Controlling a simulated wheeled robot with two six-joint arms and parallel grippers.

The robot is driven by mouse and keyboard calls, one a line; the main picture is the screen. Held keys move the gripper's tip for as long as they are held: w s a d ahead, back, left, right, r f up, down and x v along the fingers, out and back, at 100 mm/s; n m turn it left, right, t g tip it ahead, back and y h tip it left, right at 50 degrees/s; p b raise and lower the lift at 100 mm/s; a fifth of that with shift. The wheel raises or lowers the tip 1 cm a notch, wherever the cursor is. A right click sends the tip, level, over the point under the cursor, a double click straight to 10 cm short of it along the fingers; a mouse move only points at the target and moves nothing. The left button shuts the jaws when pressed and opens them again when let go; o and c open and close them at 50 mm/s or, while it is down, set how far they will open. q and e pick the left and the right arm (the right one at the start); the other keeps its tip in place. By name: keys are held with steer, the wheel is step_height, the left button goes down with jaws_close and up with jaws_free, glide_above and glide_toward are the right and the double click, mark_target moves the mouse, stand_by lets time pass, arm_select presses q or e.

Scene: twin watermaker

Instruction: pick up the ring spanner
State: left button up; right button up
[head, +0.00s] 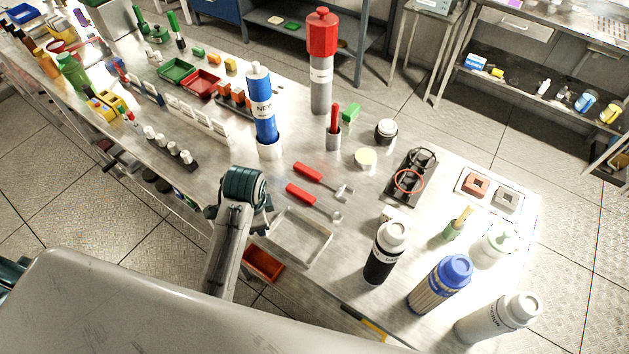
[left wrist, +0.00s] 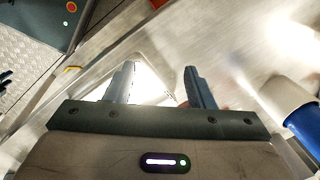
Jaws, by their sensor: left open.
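Two red-handled metal tools lie side by side on the steel bench in the head view. The farther one (head: 309,172) has a grey end pointing right, and the nearer one (head: 301,193) lies just beside it. I cannot tell for sure which has the ring end. My left gripper (head: 262,207) is just left of the nearer handle, its fingers mostly hidden by the wrist. In the left wrist view, my left gripper (left wrist: 160,83) is open with nothing visibly held. A bit of red shows by its right finger. My right gripper is not in view.
A shallow metal tray (head: 325,238) lies right of my left wrist. A blue cylinder (head: 262,108) stands in a white cup behind it. Black (head: 382,258), blue-capped (head: 440,284) and white (head: 497,320) bottles stand at the front right. A black rack (head: 403,190) stands right of the tools.

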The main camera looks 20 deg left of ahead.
mark_target(298, 190)
arm_select(q)
steer(key=w+d+r+m, duration=0.1)
steer(key=w+d+m, duration=0.1)
steer(key=w+m, duration=0.1)
steer(key=w+d+m+g+b, duration=0.1)
steer(key=w+d+m, duration=0.1)
steer(key=w, duration=0.4)
steer(key=w+d+r+m+b, duration=0.1)
steer(key=w+d+m, duration=0.1)
steer(key=w+m, duration=0.2)
steer(key=shift+w+d+r+m+g+h, duration=0.1)
steer(key=shift+w+r+m+g+h, duration=0.2)
steer(key=shift+m, duration=0.3)
steer(key=shift+f+p, duration=0.65)
steer(key=shift+f, duration=0.1)
steer(key=f+p, duration=0.1)
steer(key=f, duration=0.1)
steer(key=f+p, duration=0.1)
steer(key=f, duration=0.2)
steer(key=shift+w+a+f+p, duration=0.15)
steer(key=shift+a+p, duration=0.05)
steer(key=shift+p, duration=0.15)
steer(key=shift+w+f, duration=0.1)
steer(key=shift+f, duration=0.2)
jaws_close()
